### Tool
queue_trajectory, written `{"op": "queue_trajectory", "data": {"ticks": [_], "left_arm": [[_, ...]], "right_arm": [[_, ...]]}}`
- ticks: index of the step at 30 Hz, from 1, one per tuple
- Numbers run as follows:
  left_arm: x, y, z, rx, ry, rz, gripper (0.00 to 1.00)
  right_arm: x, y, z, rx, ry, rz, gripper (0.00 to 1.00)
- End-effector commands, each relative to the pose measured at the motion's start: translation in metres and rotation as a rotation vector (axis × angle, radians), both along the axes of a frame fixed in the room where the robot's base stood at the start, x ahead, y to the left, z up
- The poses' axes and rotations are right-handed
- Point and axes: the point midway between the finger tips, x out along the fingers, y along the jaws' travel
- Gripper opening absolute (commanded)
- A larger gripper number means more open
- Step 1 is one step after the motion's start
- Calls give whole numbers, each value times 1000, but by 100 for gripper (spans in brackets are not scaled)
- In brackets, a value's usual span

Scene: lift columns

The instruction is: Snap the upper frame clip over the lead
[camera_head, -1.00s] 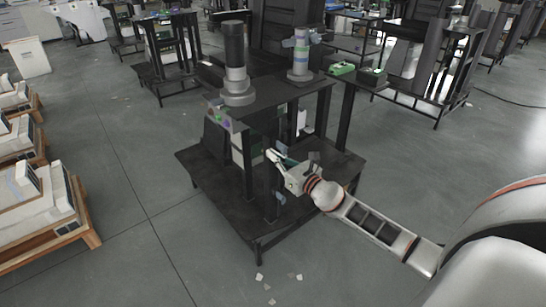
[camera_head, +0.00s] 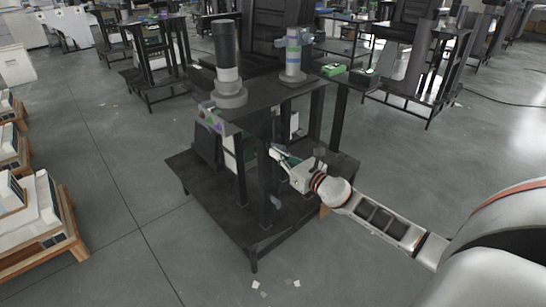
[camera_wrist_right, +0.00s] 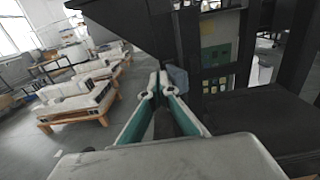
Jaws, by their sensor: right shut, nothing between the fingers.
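My right gripper (camera_head: 273,153) is at the front post (camera_head: 265,185) of the dark lift-column frame, at mid-height. In the wrist view its two pale, green-lined fingers meet at the tips (camera_wrist_right: 158,78), shut with nothing between them. A small blue-grey block (camera_wrist_right: 177,78), possibly the upper frame clip, is just right of and beyond the fingertips, against a dark post; I cannot tell whether they touch. A similar blue-grey piece (camera_head: 277,203) sits low on the front post in the head view. I cannot make out the lead. My left gripper is not in view.
The frame's top plate (camera_head: 262,97) carries a black-and-grey column (camera_head: 227,60) and a grey-blue one (camera_head: 293,55). Its base shelf (camera_head: 215,200) spreads below the gripper. White units on wooden pallets (camera_head: 40,210) stand left, with clear floor between.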

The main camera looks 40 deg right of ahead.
Motion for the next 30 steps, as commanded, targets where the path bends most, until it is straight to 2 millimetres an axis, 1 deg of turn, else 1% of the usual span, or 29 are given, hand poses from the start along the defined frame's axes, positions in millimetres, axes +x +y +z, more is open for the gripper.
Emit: {"op": "queue_trajectory", "data": {"ticks": [1,4,12,18,21,30], "left_arm": [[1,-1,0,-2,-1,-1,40],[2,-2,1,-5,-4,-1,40],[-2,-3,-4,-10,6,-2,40],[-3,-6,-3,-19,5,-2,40],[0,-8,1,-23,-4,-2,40],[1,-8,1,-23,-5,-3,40]], "right_arm": [[0,-2,-3,0,3,0,0],[0,-5,-3,0,3,0,0],[1,-15,-3,0,4,1,0],[1,-22,-4,0,4,1,0],[1,-22,0,1,1,1,0],[-14,-23,0,1,1,1,0]]}}
